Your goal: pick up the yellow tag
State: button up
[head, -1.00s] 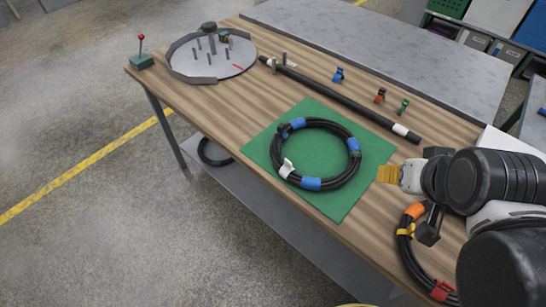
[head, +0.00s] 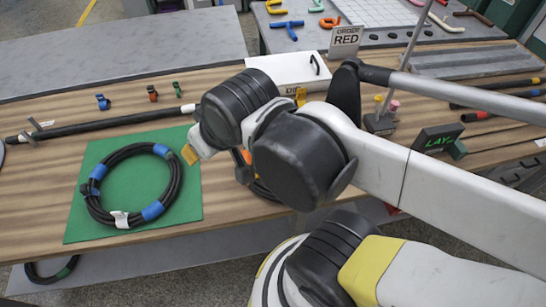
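My gripper (head: 189,155) hangs over the right edge of the green mat (head: 185,208), right of the coiled black hose. Its tip is yellow-gold and points left; whether its fingers are open or shut is too small to tell. A small yellow piece (head: 301,96), possibly the yellow tag, shows just behind my arm near the white box, partly hidden. The coiled hose (head: 176,185) on the mat has blue bands and a white tag (head: 121,219).
A long black hose (head: 100,123) lies behind the mat, with small blue (head: 103,101), orange (head: 153,93) and green (head: 177,88) clips beyond it.

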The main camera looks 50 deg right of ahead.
aim_at(301, 93)
jog(key=z, duration=1.45)
jog(key=i+j, duration=0.1)
jog(key=j, duration=0.55)
